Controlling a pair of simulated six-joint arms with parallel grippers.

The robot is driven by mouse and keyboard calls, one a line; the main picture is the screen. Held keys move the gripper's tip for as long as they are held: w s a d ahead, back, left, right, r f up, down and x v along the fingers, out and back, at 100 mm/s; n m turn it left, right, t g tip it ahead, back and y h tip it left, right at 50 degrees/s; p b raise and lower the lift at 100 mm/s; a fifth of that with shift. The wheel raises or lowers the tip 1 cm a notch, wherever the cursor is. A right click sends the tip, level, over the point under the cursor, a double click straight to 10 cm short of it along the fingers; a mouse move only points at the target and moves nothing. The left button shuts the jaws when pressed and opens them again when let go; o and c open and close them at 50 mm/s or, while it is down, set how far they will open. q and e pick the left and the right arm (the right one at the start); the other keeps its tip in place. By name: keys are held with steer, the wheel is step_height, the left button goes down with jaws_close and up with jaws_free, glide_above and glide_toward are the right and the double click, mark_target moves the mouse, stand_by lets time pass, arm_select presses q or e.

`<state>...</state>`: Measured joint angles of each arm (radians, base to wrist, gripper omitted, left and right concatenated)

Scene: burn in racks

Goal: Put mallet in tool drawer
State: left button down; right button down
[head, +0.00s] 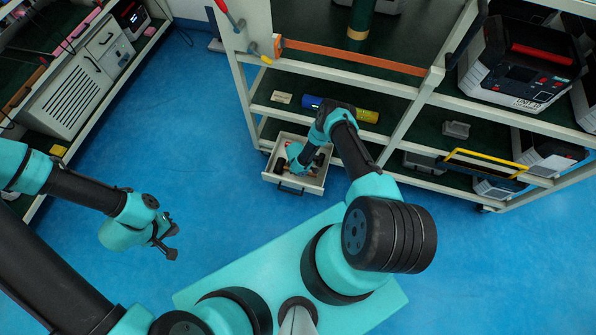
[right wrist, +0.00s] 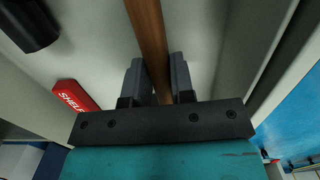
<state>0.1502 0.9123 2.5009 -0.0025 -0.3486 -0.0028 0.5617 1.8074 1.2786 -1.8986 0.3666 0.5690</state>
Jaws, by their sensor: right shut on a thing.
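The tool drawer (head: 316,186) stands pulled open on the low part of the cart in the head view. My right gripper (right wrist: 157,82) is shut on a round wooden handle, which I take to be the mallet (right wrist: 147,30). In the right wrist view the handle runs up out of the picture, so its head is out of view. The gripper is over or inside the drawer, and my arm hides part of it in the head view. My left gripper (head: 172,243) is open and empty above the blue floor, well left of the drawer.
A black cylindrical thing (right wrist: 30,25) and a red piece lettered "SHELF" (right wrist: 75,95) lie near the handle. A cart frame post (head: 402,132) stands to the right. The floor left of the drawer is clear.

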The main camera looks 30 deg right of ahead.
steer(key=shift+f, duration=0.45)
steer(key=c, duration=1)
jaws_free()
steer(key=shift+f, duration=0.1)
steer(key=r, duration=1.2)
steer(key=shift+w+a+r, duration=0.1)
steer(key=shift+w+a, duration=0.1)
steer(key=shift+w, duration=0.05)
steer(key=shift+r, duration=0.1)
